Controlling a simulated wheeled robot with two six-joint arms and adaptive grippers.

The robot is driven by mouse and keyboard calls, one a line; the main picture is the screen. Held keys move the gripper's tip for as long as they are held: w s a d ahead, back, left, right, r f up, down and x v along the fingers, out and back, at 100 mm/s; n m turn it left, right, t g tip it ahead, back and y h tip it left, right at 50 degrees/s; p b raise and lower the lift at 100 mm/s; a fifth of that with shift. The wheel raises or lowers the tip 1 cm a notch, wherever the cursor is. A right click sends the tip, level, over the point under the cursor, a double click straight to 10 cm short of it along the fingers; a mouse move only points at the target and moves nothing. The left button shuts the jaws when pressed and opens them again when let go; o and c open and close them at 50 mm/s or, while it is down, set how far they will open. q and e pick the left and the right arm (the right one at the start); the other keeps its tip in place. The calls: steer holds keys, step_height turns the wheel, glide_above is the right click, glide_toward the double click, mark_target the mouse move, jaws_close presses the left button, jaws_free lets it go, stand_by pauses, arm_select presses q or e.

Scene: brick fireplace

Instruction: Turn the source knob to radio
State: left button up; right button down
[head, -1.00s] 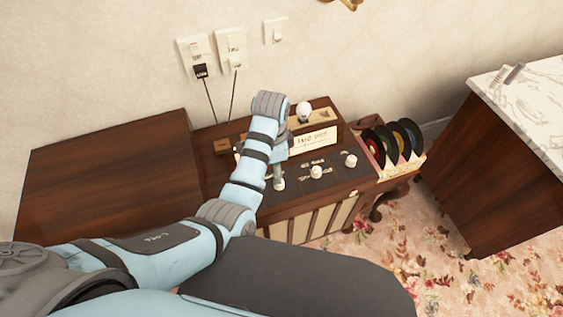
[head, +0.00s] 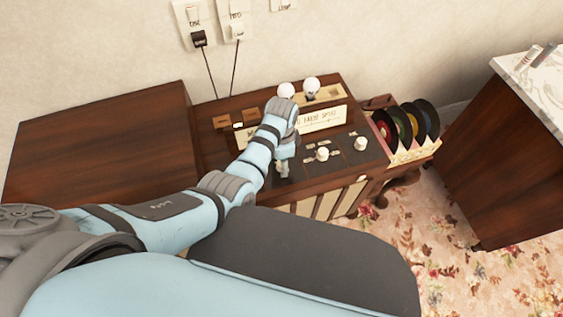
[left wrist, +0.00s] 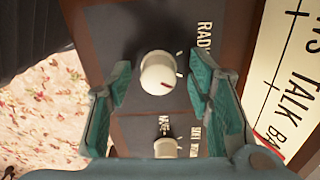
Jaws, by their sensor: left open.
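The radio console (head: 330,188) is dark wood with a dark panel of white knobs. In the left wrist view, a round white knob (left wrist: 156,70) with a red mark sits beside partly covered lettering that starts "RAD". Its red mark points to the lower right, away from that lettering. My left gripper (left wrist: 159,72) is open, with one finger on each side of this knob and visible gaps to it. In the head view, my left gripper (head: 282,166) is over the left part of the knob panel and largely hides this knob. My right gripper is out of view.
A second knob (left wrist: 166,147) is close below in the wrist view. The head view shows a middle knob (head: 322,153), a right knob (head: 361,143), two white balls (head: 311,84) at the back, a record rack (head: 412,153) and a wooden cabinet (head: 100,145) at left.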

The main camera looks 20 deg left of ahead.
arm_select(q)
steer(key=shift+s+r, duration=0.15)
steer(key=shift+r, duration=0.05)
jaws_close()
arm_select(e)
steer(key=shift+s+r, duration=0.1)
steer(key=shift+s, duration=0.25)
